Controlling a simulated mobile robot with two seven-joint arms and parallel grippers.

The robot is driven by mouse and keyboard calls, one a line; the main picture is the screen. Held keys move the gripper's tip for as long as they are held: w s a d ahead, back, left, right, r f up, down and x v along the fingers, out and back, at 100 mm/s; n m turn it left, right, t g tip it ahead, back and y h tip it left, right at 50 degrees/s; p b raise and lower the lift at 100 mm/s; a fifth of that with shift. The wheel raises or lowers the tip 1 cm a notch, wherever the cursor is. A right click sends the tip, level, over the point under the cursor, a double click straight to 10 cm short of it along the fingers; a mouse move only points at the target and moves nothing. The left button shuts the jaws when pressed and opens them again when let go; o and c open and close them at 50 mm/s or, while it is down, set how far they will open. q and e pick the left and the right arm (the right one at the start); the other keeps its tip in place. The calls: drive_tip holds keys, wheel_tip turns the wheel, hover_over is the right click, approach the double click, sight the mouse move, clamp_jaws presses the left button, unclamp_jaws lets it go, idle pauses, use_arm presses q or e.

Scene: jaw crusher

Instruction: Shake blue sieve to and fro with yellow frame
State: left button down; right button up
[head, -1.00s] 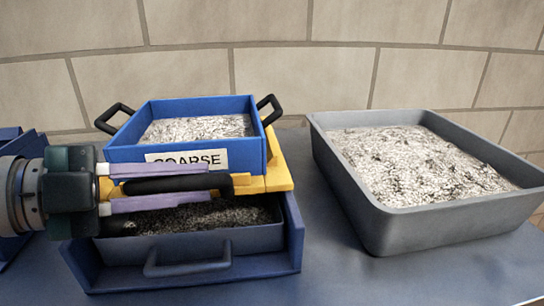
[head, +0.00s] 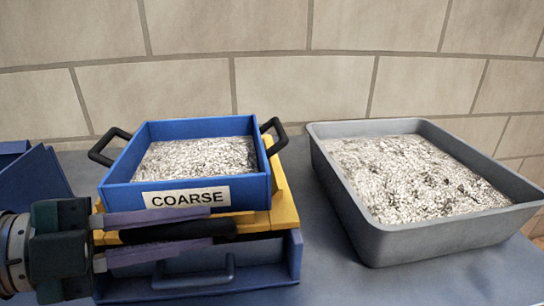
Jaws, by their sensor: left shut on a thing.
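The blue sieve (head: 125,160) with a "COARSE" label holds pale crushed grains and sits upright on the yellow frame (head: 287,212). It has black loop handles at its left and right sides. My left gripper (head: 215,229) reaches in from the left at the front of the frame. Its two purple fingers are shut on a black bar handle (head: 180,231) just below the sieve's label. Much of the yellow frame is hidden by the sieve and fingers. My right gripper is not in view.
Below the frame stands a blue base (head: 200,292) with a grey-handled tray (head: 222,273), mostly covered. A large grey bin (head: 440,240) of pale grains stands to the right, with a gap between. A blue object (head: 35,180) is at the left edge. A block wall is behind.

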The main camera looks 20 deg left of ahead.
use_arm(q)
drive_tip(key=shift+s+d, duration=0.45)
drive_tip(key=shift+s, duration=0.25)
drive_tip(key=c, duration=0.8)
unclamp_jaws()
drive_tip(key=shift+w, duration=0.1)
drive_tip(key=shift+o, duration=0.2)
drive_tip(key=v, duration=1)
drive_tip(key=shift+p, duration=0.3)
drive_tip(key=shift+a, duration=0.1)
